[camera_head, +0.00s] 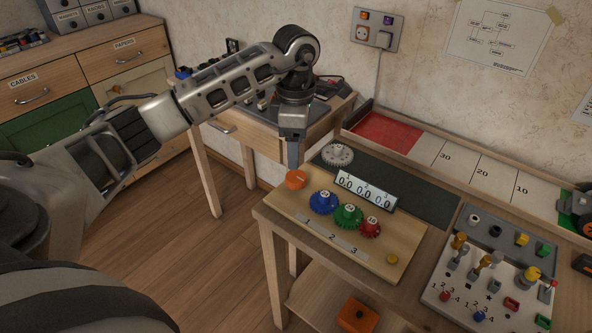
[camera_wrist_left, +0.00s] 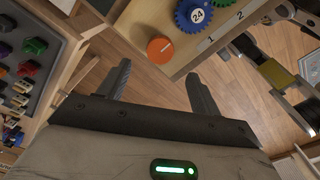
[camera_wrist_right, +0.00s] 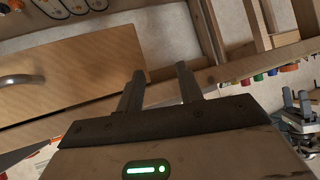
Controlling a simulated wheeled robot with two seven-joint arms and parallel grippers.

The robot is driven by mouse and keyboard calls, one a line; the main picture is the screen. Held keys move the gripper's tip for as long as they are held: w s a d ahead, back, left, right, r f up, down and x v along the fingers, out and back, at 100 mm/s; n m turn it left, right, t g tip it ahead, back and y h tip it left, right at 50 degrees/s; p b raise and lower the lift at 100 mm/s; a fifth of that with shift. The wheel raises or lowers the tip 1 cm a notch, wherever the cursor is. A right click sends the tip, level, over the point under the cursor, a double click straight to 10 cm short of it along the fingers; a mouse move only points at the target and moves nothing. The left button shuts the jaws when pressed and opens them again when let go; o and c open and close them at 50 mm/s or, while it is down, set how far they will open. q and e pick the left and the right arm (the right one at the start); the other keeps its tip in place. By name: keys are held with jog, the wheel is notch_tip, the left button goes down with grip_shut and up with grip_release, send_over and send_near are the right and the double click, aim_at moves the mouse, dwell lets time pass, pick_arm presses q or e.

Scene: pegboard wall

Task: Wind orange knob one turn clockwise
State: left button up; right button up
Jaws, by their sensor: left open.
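The orange knob (camera_head: 295,179) sits at the left corner of a light wooden board (camera_head: 388,245) on the workbench. It also shows in the left wrist view (camera_wrist_left: 160,49), round with a pale mark on top. My left gripper (camera_head: 292,160) points down near the knob in the head view. In the left wrist view my left gripper (camera_wrist_left: 159,70) has its fingers apart and empty, with the knob beyond the tips and between them. My right gripper (camera_wrist_right: 160,70) shows only in the right wrist view, fingers apart and empty, in front of a wooden drawer front.
Blue (camera_head: 323,202), green (camera_head: 348,216) and red (camera_head: 370,227) gears stand beside the knob. A number display (camera_head: 365,190) and a grey gear (camera_head: 337,154) lie behind. A switch panel (camera_head: 490,280) is at the right. Open floor lies left of the bench.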

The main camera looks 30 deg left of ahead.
aim_at(296, 176)
pick_arm(q)
notch_tip(296, 176, down, 8)
jog(key=shift+r, duration=0.2)
jog(key=c, duration=1)
